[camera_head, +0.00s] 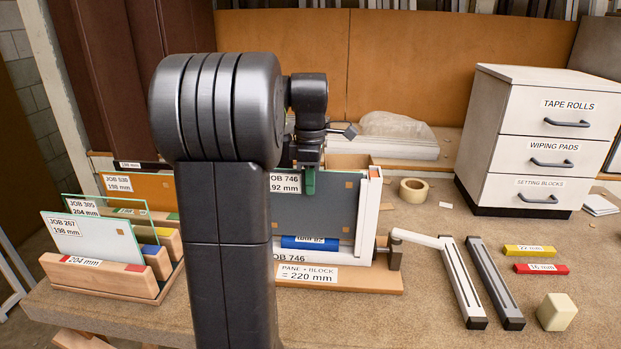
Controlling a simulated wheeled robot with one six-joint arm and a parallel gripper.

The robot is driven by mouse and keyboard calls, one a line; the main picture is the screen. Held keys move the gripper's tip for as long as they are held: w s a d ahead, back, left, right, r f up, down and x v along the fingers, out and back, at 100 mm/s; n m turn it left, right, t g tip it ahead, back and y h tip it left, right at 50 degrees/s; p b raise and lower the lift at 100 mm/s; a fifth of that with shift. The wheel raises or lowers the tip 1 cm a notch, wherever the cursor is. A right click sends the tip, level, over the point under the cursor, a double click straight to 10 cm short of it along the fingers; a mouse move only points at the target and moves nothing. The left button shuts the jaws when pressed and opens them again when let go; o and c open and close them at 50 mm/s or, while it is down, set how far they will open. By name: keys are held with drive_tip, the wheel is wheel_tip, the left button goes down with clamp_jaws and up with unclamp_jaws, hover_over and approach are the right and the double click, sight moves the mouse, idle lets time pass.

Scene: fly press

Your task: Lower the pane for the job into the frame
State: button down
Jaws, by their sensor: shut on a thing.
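The JOB 746 pane (325,212), marked 192 mm, is upright and greenish grey. My gripper (309,181) is shut on its top edge. The pane stands beside the white right upright (368,218) of the frame. A blue block (310,243) lies in the frame below the pane. I cannot tell if the pane's bottom edge touches the block. My arm hides the frame's left side and part of the pane.
A rack (100,277) at left holds several other panes, among them JOB 267 (95,238). A clamp (394,252) is at the frame's right. White and grey bars (495,283), yellow (529,251) and red (541,269) blocks lie right. Drawers (545,140) stand behind.

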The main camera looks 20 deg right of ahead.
drive_tip(key=shift+f, duration=0.45)
drive_tip(key=c, duration=1.5)
unclamp_jaws()
wheel_tip(320, 180, up, 14)
drive_tip(key=shift+f+p, duration=0.1)
drive_tip(key=shift+p, duration=0.3)
wheel_tip(320, 180, down, 12)
drive_tip(key=shift+r, duration=0.25)
